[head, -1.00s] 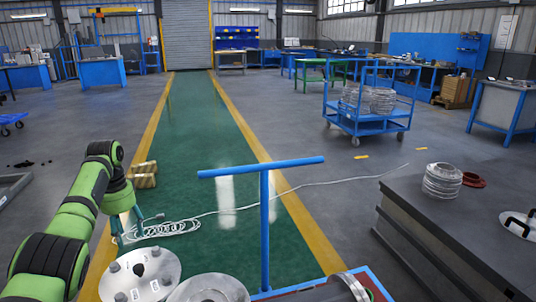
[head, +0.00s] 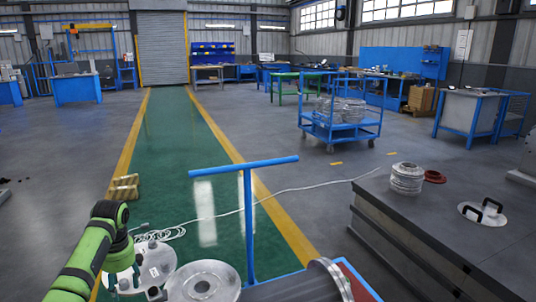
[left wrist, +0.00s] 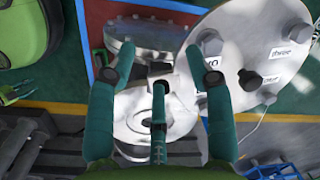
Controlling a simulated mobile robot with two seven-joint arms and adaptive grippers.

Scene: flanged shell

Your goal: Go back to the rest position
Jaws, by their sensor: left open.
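My left arm (head: 88,255) comes in from the lower left of the head view, bent at the elbow. Its hand is low and hard to make out there. In the left wrist view my left gripper (left wrist: 160,55) has its teal fingers spread, with nothing held between them. Behind the fingers are a pale round plate (left wrist: 245,35) with bolts and labels, a second metal disc (left wrist: 135,108), and a flanged metal part (left wrist: 150,33). The labelled plate also shows in the head view (head: 158,262), beside the metal disc (head: 203,283). My right gripper is not in view.
A blue T-shaped handle (head: 247,215) stands in front of me. A grey bench (head: 440,225) at right carries metal rings (head: 407,178) and a black-handled plate (head: 484,213). A blue trolley (head: 340,128) stands farther back. The green lane (head: 180,130) ahead is clear.

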